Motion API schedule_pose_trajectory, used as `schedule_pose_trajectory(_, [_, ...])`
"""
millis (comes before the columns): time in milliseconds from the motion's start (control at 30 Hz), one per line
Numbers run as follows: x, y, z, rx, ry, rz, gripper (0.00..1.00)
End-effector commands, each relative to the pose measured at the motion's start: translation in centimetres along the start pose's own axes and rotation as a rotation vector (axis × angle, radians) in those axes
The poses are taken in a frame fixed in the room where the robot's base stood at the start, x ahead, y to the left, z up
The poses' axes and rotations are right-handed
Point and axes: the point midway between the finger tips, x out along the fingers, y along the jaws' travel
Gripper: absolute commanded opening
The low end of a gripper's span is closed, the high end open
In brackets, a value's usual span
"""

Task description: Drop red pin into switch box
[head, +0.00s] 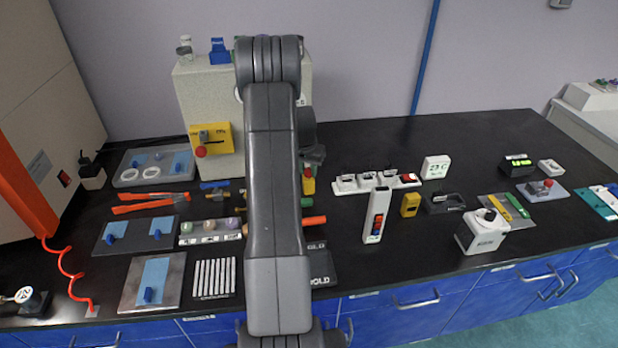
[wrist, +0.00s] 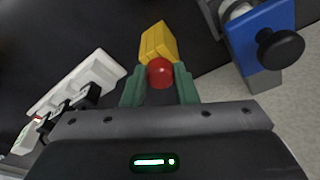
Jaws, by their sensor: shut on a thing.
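My gripper (head: 312,156) is in the air in front of the beige machine, partly hidden by my arm. In the wrist view its green fingers (wrist: 160,76) are shut on the red pin, whose round red head (wrist: 160,72) shows between the fingertips. A yellow block (wrist: 158,43) shows just beyond the head; I cannot tell whether it is joined to the pin. In the head view red and yellow (head: 308,183) show below the gripper. A yellow box (head: 210,138) with a dark switch and red knob, seemingly the switch box, is on the machine front, left of my arm.
The beige machine (head: 205,95) stands at the back. A white socket strip (head: 367,181) and a white box with red and blue switches (head: 376,214) stand to the right. A blue block with a black knob (wrist: 262,40) is close to the gripper's right. Trays and tools crowd the left.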

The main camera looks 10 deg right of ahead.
Motion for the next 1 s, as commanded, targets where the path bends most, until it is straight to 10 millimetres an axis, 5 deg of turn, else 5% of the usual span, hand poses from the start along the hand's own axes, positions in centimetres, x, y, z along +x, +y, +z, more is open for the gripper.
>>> schedule_pose_trajectory(1000, [-7.3, 0.0, -1.5, 0.001, 0.001, -0.001, 0.03])
